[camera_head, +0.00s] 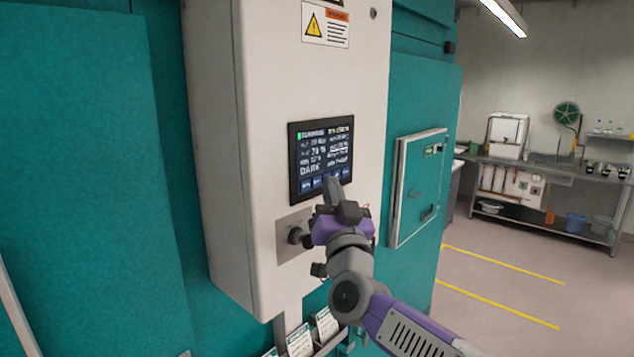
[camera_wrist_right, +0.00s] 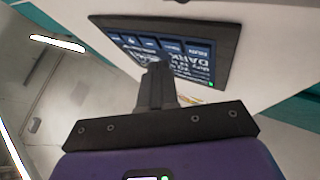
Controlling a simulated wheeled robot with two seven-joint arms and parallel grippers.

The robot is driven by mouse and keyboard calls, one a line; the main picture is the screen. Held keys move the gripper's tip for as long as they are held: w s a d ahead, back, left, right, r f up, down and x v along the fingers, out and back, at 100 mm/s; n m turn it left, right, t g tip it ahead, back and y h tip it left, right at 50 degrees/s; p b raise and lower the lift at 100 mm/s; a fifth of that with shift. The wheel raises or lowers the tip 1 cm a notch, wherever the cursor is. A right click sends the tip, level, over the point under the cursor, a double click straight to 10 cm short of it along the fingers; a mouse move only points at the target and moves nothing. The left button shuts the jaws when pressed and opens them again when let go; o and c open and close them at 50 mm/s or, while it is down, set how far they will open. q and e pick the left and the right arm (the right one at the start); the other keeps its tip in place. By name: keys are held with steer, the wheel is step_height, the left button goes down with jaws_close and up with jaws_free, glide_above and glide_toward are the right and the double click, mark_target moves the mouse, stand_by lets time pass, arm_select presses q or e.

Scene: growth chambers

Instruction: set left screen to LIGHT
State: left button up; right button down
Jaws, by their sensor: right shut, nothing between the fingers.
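The screen (camera_head: 321,152) is a dark panel with white text on the front of a white control box (camera_head: 270,90). Its large text reads DARK, with a row of blue buttons along the bottom edge. My right gripper (camera_head: 331,185) is shut and empty, with its fingertips at the lower edge of the screen, over the button row. In the right wrist view the screen (camera_wrist_right: 190,55) appears upside down, and the shut fingers (camera_wrist_right: 156,75) overlap its button row. I cannot tell whether the tips touch the glass. My left gripper is not in view.
A round knob (camera_head: 295,236) sits on a metal plate below the screen, close to my right gripper. Labelled packets (camera_head: 300,340) stand below the box. Open floor (camera_head: 500,285) lies to the right.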

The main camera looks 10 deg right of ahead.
steer(key=shift+w+a, duration=0.15)
stand_by(0.5)
steer(key=shift+w+a, duration=0.15)
steer(key=shift+w, duration=0.05)
steer(key=shift+w+a, duration=0.2)
steer(key=shift+w, duration=0.05)
stand_by(0.6)
steer(key=shift+s+d, duration=0.15)
stand_by(0.3)
steer(key=shift+s+d, duration=0.35)
steer(key=shift+s, duration=0.1)
steer(key=shift+b, duration=0.35)
steer(key=s+d+b, duration=0.1)
steer(key=s, duration=0.1)
steer(key=s+d+b, duration=0.1)
steer(key=s+d, duration=0.1)
